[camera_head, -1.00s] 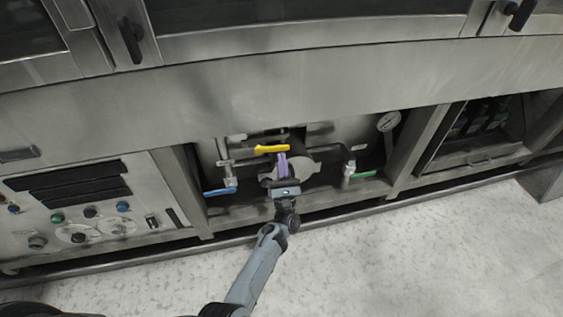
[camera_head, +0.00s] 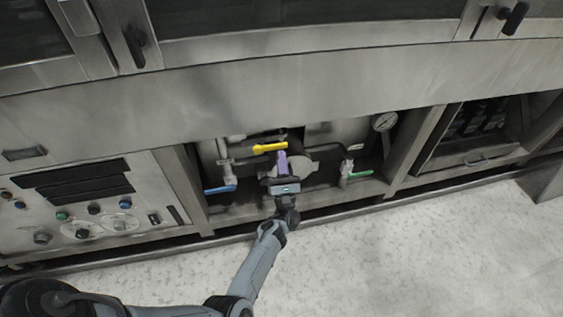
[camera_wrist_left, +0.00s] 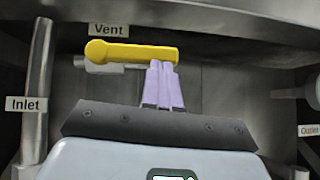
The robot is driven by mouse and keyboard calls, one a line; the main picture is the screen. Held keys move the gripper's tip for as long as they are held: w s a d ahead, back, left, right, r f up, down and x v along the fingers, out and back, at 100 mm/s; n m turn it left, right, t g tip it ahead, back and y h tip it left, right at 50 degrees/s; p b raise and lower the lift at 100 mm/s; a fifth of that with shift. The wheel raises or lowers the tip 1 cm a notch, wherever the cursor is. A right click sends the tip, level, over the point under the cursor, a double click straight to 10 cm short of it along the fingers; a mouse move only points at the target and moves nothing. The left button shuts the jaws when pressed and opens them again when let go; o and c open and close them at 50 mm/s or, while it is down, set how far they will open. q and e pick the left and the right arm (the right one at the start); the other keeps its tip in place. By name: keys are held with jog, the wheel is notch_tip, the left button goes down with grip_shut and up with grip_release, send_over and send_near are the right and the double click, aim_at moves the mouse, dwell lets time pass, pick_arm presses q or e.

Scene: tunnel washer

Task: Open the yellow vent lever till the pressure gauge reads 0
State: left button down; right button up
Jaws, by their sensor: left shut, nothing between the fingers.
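The yellow vent lever (camera_head: 270,147) lies roughly level in the recess under the washer. It also shows in the left wrist view (camera_wrist_left: 133,53), below a "Vent" label (camera_wrist_left: 109,30). My left gripper (camera_head: 281,158) has its purple fingers shut and empty. In the left wrist view its fingertips (camera_wrist_left: 161,66) are at the lower edge of the lever, near its right end. I cannot tell whether they touch it. The pressure gauge (camera_head: 384,121) is at the recess's upper right; its reading is too small to make out. My right gripper is not in view.
A blue-handled valve (camera_head: 220,189) is left of my gripper, and a green-handled one (camera_head: 357,174) is to the right. Pipes and the recess frame surround the space. A control panel (camera_head: 90,200) is at left. The floor (camera_head: 400,255) in front is clear.

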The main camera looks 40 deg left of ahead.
pick_arm(q)
jog(key=w+a+f+b+v, duration=0.1)
jog(key=w+f+v, duration=0.1)
jog(key=v, duration=1.1)
jog(key=s+r+m+t+h+p, duration=0.2)
jog(key=s+m+h+p, duration=0.15)
jog(key=s+p, duration=0.35)
jog(key=s+d+r+m+t+h+p, duration=0.2)
jog(key=s+r+m+t+h+p, duration=0.1)
jog(key=r+m+h+p, duration=1.5)
jog(key=s+d+r+m+g+h+p, duration=0.2)
jog(key=s+d+r+m+g+p, duration=0.2)
jog(key=d+r+m+g+p, duration=0.7)
jog(key=s+r+m+g+y+b, duration=0.25)
jog(key=s+m+g, duration=0.55)
jog(key=s+m, duration=0.45)
notch_tip(320, 180, up, 39)
jog(key=m+p, duration=0.1)
jog(key=p, duration=3.7)
jog(key=shift+a+f+p, duration=0.2)
jog(key=shift+a+p, duration=0.2)
jog(key=shift+a, duration=0.05)
